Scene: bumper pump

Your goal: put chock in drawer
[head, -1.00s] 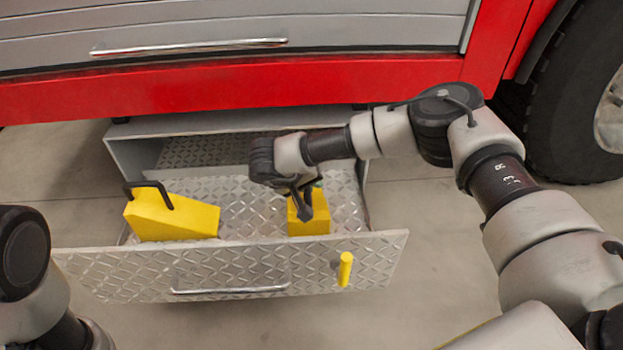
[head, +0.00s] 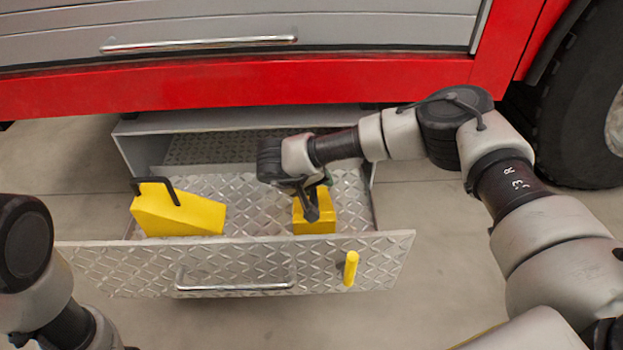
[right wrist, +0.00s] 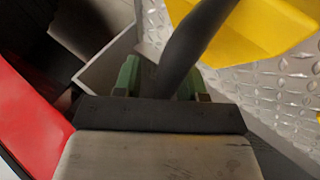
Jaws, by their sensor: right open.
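A yellow wedge chock with a black handle (head: 178,212) lies in the left part of the open drawer (head: 240,268). A second yellow chock (head: 314,216) is in the right part of the drawer, under my right gripper (head: 316,186). The right wrist view shows this yellow chock (right wrist: 255,28) close up, with its dark handle (right wrist: 190,45) passing by the green fingertips. My right gripper is open at that handle; whether the fingers touch it cannot be told. My left arm shows at the lower left, but its gripper is out of view.
The drawer's front panel has a metal handle (head: 235,287) and a yellow peg (head: 351,268) at its right. Above stands the red vehicle body (head: 250,90) with a grey shutter (head: 380,30). A wheel (head: 585,100) is at the right. The drawer floor between the chocks is clear.

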